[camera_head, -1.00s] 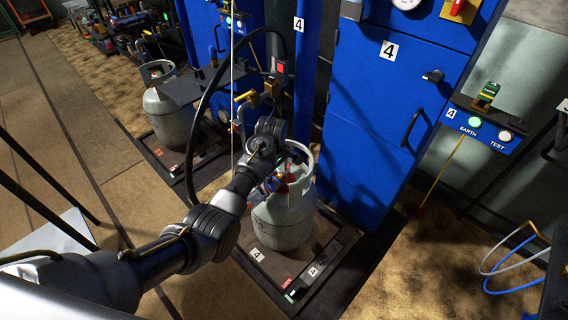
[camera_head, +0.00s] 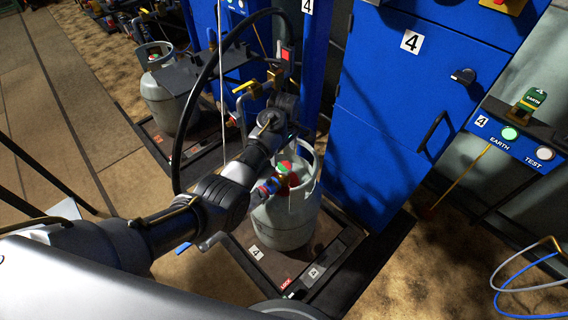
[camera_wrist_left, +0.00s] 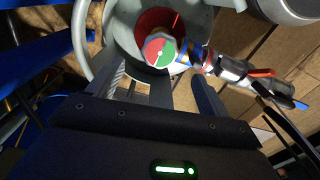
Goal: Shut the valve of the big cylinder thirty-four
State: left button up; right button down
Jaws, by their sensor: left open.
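A grey gas cylinder (camera_head: 285,228) stands upright on a scale platform (camera_head: 262,258) marked 4. No number thirty-four is legible on it. Its valve (camera_head: 284,170), inside the collar, has a round red and green top, clear in the left wrist view (camera_wrist_left: 159,51). A hose connector (camera_wrist_left: 212,65) with blue and red bands joins the valve's side. My left gripper (camera_wrist_left: 163,80) is open, its fingers reaching towards the valve, one on each side of the knob's line. I cannot tell whether they touch it. In the head view its fingers are hidden. My right gripper is not in view.
The cylinder's collar (camera_head: 312,158) rises around the valve. A second grey cylinder (camera_head: 168,104) stands on a scale behind left. A blue cabinet (camera_head: 385,140) stands close at right.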

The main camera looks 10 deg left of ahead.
aim_at(284, 166)
pick_arm(q)
notch_tip(284, 166, down, 6)
jog(key=shift+r+b, duration=0.1)
jog(key=shift+b, duration=0.45)
jog(key=shift+f, duration=0.5)
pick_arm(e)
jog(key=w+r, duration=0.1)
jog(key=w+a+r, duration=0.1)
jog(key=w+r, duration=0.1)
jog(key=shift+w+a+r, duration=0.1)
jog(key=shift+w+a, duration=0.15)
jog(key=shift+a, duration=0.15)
